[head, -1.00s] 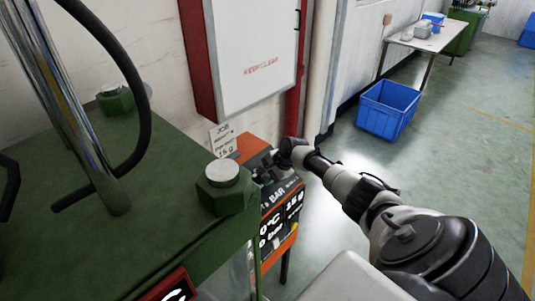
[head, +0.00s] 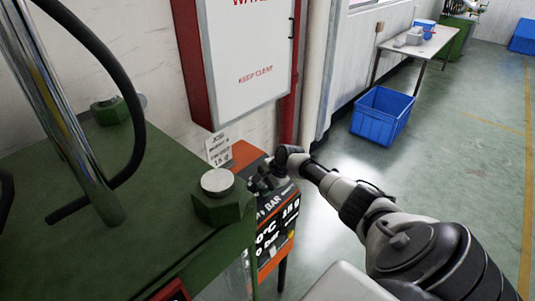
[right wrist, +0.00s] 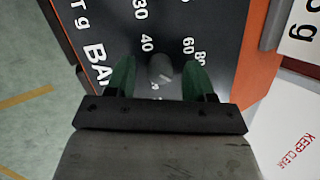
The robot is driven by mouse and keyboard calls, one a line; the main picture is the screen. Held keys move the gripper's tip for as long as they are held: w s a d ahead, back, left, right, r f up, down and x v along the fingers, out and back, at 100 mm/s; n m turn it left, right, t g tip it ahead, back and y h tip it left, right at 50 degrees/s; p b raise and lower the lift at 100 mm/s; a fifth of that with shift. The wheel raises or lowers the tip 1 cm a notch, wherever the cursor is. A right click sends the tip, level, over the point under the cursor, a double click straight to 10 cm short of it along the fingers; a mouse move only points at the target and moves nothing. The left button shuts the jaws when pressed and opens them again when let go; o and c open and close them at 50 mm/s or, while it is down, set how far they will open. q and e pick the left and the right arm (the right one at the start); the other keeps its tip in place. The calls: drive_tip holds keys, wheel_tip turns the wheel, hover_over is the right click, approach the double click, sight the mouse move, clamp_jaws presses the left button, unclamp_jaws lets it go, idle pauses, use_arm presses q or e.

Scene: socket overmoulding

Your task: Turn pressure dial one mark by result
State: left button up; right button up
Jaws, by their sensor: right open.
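The pressure dial (right wrist: 161,69) is a small grey round knob with a light pointer line, on a dark panel with printed numbers such as 40, 60 and 80. In the right wrist view my right gripper (right wrist: 159,80) is open, its green fingertips on either side of the knob with gaps showing. In the head view the right gripper (head: 264,179) is at the top of the orange control box (head: 247,155), and the knob is hidden there. The box's dark face (head: 270,240) shows partly cut-off white readouts. My left gripper is not in view.
A green machine (head: 150,200) with a steel column and black hose fills the left. A job card (head: 219,148) stands behind the box. A red-framed sign board (head: 250,60) is on the wall. A blue crate (head: 383,115) stands on open floor near a table (head: 425,45).

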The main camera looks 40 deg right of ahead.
drive_tip(key=v, duration=1)
drive_tip(key=shift+s+r+b, duration=0.15)
drive_tip(key=shift+r+b, duration=0.1)
drive_tip(key=shift+b, duration=0.15)
drive_tip(key=shift+d, duration=0.1)
